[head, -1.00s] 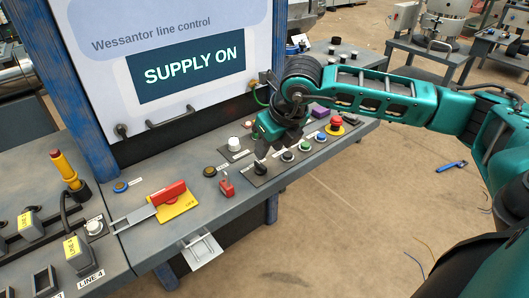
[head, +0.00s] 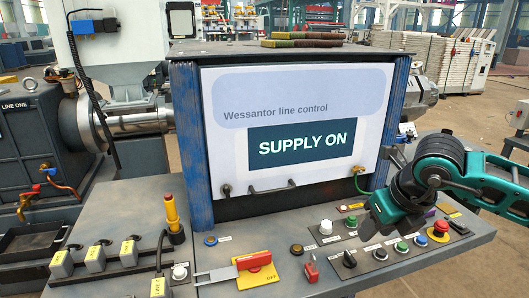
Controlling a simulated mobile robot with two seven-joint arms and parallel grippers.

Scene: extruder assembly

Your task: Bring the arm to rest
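My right arm comes in from the right, over the control desk (head: 225,219). My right gripper (head: 369,228) points down and left above the row of knobs and buttons. Its fingertips are dark and small, so I cannot tell whether they are open or shut. I see nothing clearly held in it. The black rotary knob (head: 350,257) is below and to the left of it, and the white knob (head: 326,228) is to its left. My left gripper is out of view. The screen (head: 300,144) reads "SUPPLY ON".
A red-handled switch on a yellow plate (head: 257,272) and a red padlock-like part (head: 311,268) sit on the desk. A red mushroom button (head: 439,228) is near my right wrist. Free floor (head: 470,122) shows at the right.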

